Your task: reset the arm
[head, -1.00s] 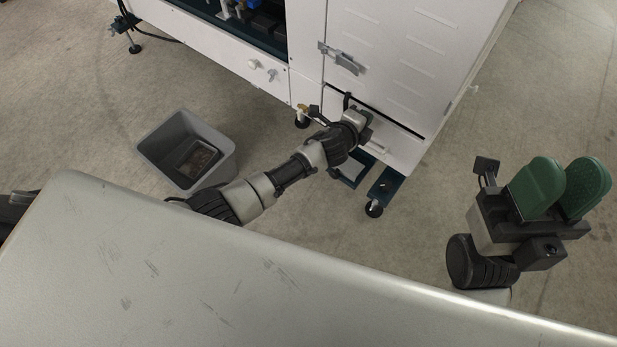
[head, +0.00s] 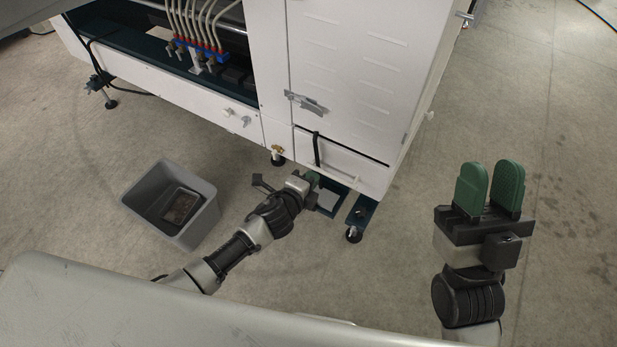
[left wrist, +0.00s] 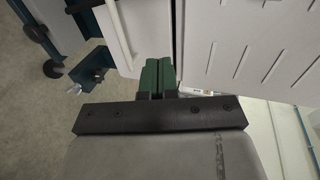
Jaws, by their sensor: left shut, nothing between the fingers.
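My left gripper (head: 310,180) is low in front of the white machine (head: 345,60), close to its lower edge. In the left wrist view its green fingers (left wrist: 158,76) are together with nothing between them. The machine's white panels (left wrist: 245,45) fill much of that view beyond the fingertips. My right gripper (head: 488,188) stands upright at the right of the head view, over bare floor. Its two green finger pads have a narrow gap between them and hold nothing that I can see.
A grey bin (head: 172,204) with a dark item inside stands on the floor left of my left arm. The machine has a latch (head: 306,103) and a foot (head: 354,233) near my left gripper. Open floor (head: 560,150) lies to the right.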

